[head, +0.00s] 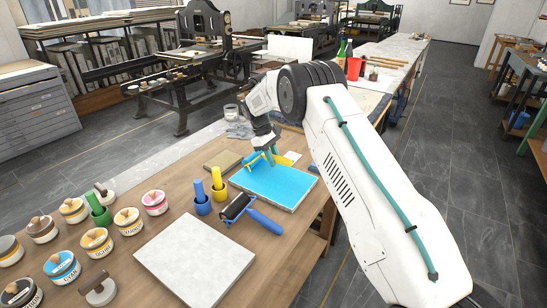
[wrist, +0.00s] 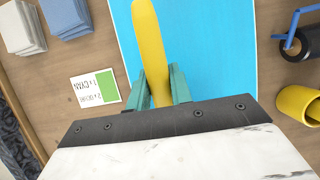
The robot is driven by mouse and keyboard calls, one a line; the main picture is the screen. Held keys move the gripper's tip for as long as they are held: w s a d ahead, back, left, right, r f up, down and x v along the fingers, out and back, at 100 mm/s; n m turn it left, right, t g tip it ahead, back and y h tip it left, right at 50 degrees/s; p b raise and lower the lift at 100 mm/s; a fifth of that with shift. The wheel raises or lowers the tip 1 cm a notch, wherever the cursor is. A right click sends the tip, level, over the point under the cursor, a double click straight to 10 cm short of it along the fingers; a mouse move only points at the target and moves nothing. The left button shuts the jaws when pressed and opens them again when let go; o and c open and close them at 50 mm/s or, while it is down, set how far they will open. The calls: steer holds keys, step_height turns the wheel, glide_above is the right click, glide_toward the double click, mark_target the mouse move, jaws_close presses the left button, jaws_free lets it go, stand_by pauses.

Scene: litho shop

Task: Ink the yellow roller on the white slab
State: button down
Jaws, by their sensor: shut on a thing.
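My gripper (head: 270,148) is shut on the handle of the yellow roller (head: 284,160), over the far part of a slab covered in bright blue (head: 277,186). In the wrist view the yellow handle (wrist: 150,45) runs between my teal fingers (wrist: 158,90), with the blue surface (wrist: 200,50) beneath. The roller's drum looks blue in the head view, left of the fingers; the wrist view does not show it. I cannot tell whether the drum touches the slab. A bare white slab (head: 195,262) lies flat on the table, nearer the front.
A blue-handled roller with a black drum (head: 237,206) lies between the slabs. A blue cup (head: 203,207) and yellow cup (head: 220,193) stand left of it. Several ink tins (head: 97,242) fill the table's left. A printed card (wrist: 95,88) lies beside the blue slab.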

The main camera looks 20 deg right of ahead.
steer(key=s+d, duration=0.7)
steer(key=s, duration=0.2)
steer(key=s+d, duration=0.7)
steer(key=s, duration=0.3)
stand_by(0.9)
steer(key=shift+a+f, duration=0.1)
steer(key=shift+w+a, duration=2.3)
steer(key=shift+w, duration=0.85)
steer(key=shift+w+a, duration=2.3)
steer(key=shift+w, duration=0.9)
steer(key=shift+w+a, duration=2.3)
steer(key=shift+w, duration=0.85)
steer(key=shift+r, duration=1.55)
steer(key=shift+r, duration=0.1)
